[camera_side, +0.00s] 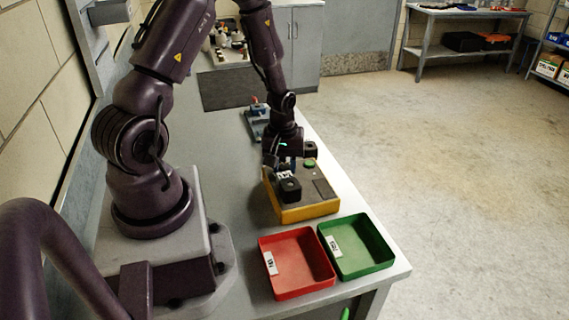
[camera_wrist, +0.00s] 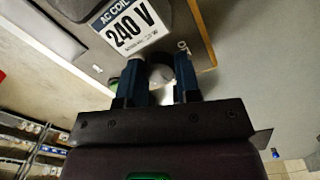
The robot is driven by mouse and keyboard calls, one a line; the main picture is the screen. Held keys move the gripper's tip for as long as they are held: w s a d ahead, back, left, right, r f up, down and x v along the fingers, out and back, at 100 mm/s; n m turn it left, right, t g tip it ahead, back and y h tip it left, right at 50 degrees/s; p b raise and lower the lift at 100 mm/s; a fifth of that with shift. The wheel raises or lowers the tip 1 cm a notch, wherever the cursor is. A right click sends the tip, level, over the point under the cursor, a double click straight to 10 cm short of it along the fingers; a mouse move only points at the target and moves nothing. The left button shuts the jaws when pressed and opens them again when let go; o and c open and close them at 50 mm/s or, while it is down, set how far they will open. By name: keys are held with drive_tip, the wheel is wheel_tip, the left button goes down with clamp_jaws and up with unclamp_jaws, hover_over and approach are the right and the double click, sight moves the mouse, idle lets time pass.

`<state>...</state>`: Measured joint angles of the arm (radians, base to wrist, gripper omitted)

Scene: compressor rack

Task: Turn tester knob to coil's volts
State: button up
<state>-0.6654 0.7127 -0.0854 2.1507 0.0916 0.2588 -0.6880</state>
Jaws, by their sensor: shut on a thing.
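The tester (camera_side: 310,212) is a yellow box with a grey top on the bench in the side view. A black coil block (camera_side: 289,191) sits on its top. A white label (camera_wrist: 133,25) reading "AC COIL 240 V" shows beside a dark block in the wrist view. My gripper (camera_wrist: 160,88) is down at the tester's top, its two blue fingers closed on a dark round knob (camera_wrist: 159,65). The knob's pointer and scale cannot be read. In the side view my gripper (camera_side: 284,163) hides the knob.
A red tray (camera_side: 297,262) and a green tray (camera_side: 356,246) stand empty at the bench's front end. A green button (camera_side: 309,163) is on the tester near my gripper. A blue-grey fixture (camera_side: 257,122) stands behind. The floor at right is clear.

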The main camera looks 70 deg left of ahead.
sight(283, 165)
drive_tip(key=m, duration=0.5)
idle(0.5)
drive_tip(key=o, duration=0.9)
drive_tip(key=shift+o, duration=0.2)
wheel_tip(283, 165, up, 13)
drive_tip(key=shift+s+a, duration=0.15)
drive_tip(key=shift+a, duration=0.05)
